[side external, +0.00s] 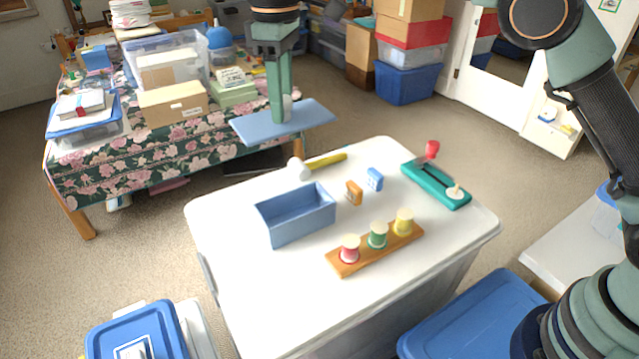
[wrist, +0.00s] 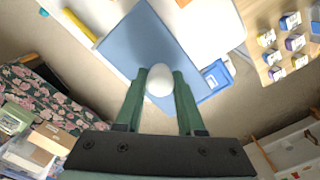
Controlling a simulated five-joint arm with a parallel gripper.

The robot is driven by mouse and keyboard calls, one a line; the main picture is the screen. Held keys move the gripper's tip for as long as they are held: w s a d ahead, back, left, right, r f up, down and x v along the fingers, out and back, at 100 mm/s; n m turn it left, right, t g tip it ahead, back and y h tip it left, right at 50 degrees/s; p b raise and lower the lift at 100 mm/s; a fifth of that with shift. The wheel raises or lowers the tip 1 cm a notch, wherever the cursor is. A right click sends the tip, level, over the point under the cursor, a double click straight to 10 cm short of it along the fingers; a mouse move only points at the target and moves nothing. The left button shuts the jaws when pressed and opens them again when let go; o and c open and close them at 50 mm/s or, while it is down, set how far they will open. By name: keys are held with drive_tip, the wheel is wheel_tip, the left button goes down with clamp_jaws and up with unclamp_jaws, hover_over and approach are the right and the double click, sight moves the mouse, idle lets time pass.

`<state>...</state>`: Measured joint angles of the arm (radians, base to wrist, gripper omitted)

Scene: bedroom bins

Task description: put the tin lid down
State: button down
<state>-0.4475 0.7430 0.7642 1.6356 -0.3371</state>
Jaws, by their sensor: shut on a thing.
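The tin lid (side external: 305,116) is a flat blue rectangular plate with a white knob (wrist: 159,80). My gripper (side external: 284,104) points down and is shut on this knob, with one finger on each side of it in the wrist view. The lid hangs in the air, roughly level, above and behind the tin in the side view. The open blue tin (side external: 295,216) stands on the white table top, apart from the lid, and looks empty. In the wrist view the lid (wrist: 150,38) covers much of what is below it.
On the white top (side external: 250,290) are a hammer with a yellow handle (side external: 326,161), orange (side external: 354,192) and blue (side external: 375,179) blocks, a wooden rack (side external: 372,250) with three spools, and a teal tool (side external: 436,186). The top's front left is clear. A cluttered floral-covered table (side external: 130,165) stands behind.

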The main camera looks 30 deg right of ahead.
drive_tip(key=s+a+f, duration=0.5)
drive_tip(key=s+a, duration=0.3)
drive_tip(key=s, duration=0.2)
drive_tip(key=f, duration=2)
drive_tip(key=shift+a, duration=0.25)
drive_tip(key=c, duration=0.5)
unclamp_jaws()
drive_tip(key=shift+f, duration=0.1)
